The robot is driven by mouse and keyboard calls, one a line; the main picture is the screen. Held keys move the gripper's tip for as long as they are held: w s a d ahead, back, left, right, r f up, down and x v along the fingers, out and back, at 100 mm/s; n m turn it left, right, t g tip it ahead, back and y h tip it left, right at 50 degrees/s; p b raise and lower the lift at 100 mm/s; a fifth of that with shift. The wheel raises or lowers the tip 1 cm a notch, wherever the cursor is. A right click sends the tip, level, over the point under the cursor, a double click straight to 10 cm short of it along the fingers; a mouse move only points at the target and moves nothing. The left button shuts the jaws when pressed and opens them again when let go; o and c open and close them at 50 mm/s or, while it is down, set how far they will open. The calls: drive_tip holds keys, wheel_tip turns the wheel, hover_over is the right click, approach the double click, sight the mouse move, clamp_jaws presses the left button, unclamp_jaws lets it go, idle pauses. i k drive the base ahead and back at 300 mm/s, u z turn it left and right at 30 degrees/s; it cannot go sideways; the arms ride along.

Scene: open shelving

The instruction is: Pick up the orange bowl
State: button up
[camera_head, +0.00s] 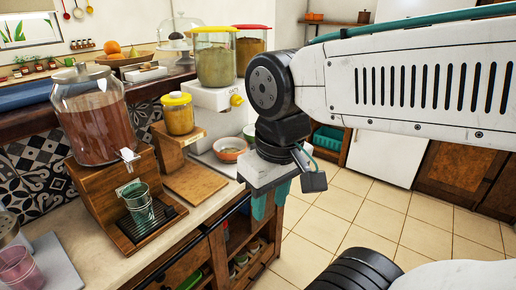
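A small bowl (230,150) with an orange-tinted inside and a pale rim sits on the counter, left of my gripper and behind a wooden board. My gripper (269,202) points down beyond the counter's right edge, over the floor side. Its two teal fingers look apart, with nothing seen between them. It is clear of the bowl, nearer the camera and to the right. The bowl's right edge lies close to my arm's wrist in the picture.
A white-and-green bowl (249,133) stands behind, partly hidden by my wrist. A large glass dispenser (95,115) on a wooden stand, a yellow-lidded jar (179,114) and a tall container (215,60) crowd the counter. The tiled floor (350,215) at right is open.

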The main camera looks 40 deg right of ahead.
sight(227, 149)
drive_tip(key=z, duration=0.25)
drive_tip(key=i, duration=0.4)
drive_tip(key=z, duration=0.45)
drive_tip(key=k, duration=0.6)
drive_tip(key=u, duration=0.55)
drive_tip(key=i, duration=0.85)
drive_tip(key=z, duration=0.1)
